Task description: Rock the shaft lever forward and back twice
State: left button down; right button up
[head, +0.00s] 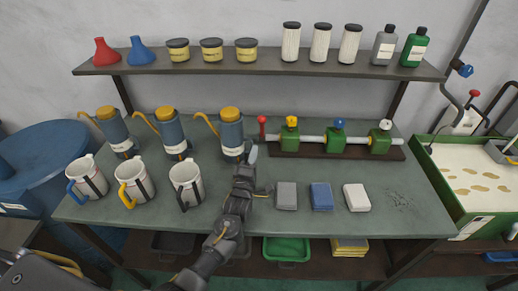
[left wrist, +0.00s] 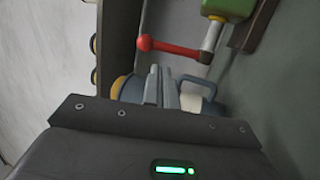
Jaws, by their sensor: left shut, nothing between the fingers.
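The red shaft lever (head: 262,126) stands about upright at the left end of the pale horizontal shaft (head: 310,139). The shaft runs through several green blocks (head: 336,141) on a dark base. In the left wrist view the lever (left wrist: 172,48) runs sideways from its round knob to the shaft end (left wrist: 212,38). My left gripper (head: 252,154) is shut and empty, just in front of and slightly left of the lever, apart from it. Its fingers (left wrist: 162,88) show below the lever in the left wrist view. My right gripper is not in view.
Blue canisters with yellow lids (head: 231,131) and white jugs (head: 186,185) stand left of my gripper. Grey, blue and white blocks (head: 321,197) lie to its right. A shelf (head: 260,68) with bottles and jars hangs above. The bench (head: 420,205) is mostly clear at the right front.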

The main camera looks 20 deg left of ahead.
aim_at(261, 127)
pick_arm(q)
jog(key=x, duration=0.2)
jog(key=b+x, duration=0.1)
jog(key=x, duration=0.1)
jog(key=b+x, duration=0.1)
jog(key=x, duration=0.2)
jog(key=shift+w+f, duration=0.2)
jog(key=shift+f, duration=0.1)
jog(key=shift+w+r, duration=0.35)
jog(key=shift+w, duration=0.3)
jog(key=shift+b, duration=0.3)
